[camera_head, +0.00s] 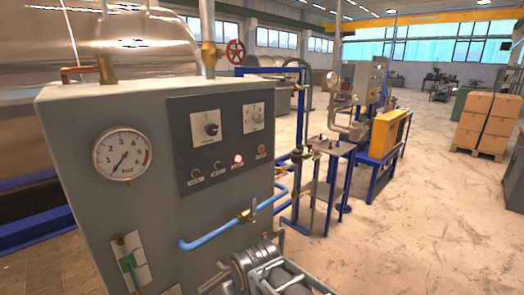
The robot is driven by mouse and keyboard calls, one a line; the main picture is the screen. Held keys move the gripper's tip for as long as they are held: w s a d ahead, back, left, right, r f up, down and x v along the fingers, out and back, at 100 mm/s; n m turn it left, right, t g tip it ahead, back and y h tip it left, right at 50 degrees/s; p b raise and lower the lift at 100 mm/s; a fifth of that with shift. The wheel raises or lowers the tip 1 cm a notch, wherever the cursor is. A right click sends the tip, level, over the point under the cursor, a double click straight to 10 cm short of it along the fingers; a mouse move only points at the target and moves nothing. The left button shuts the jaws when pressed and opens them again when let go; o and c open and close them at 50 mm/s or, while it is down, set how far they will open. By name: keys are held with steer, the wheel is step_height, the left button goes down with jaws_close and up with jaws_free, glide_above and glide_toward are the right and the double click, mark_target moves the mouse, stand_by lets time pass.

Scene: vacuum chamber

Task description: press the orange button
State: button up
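A grey control cabinet (107,203) fills the left and middle of the head view. A dark panel (230,106) sits on its upper right front. A row of small round buttons runs along the bottom of this panel. The orange button (262,149) is at the right end of the row. Left of it is a brightly lit red one (238,159), then two darker ones (217,165). Two rotary knobs (211,129) sit above the row. No gripper fingers can be made out, and nothing covers the orange button.
A round pressure gauge (122,155) is on the cabinet's left front. A blue pipe (215,238) with a valve projects below the panel. Open floor (420,225) lies to the right, with stacked boxes (483,122) farther back.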

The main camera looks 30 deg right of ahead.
jaws_close()
stand_by(1.1)
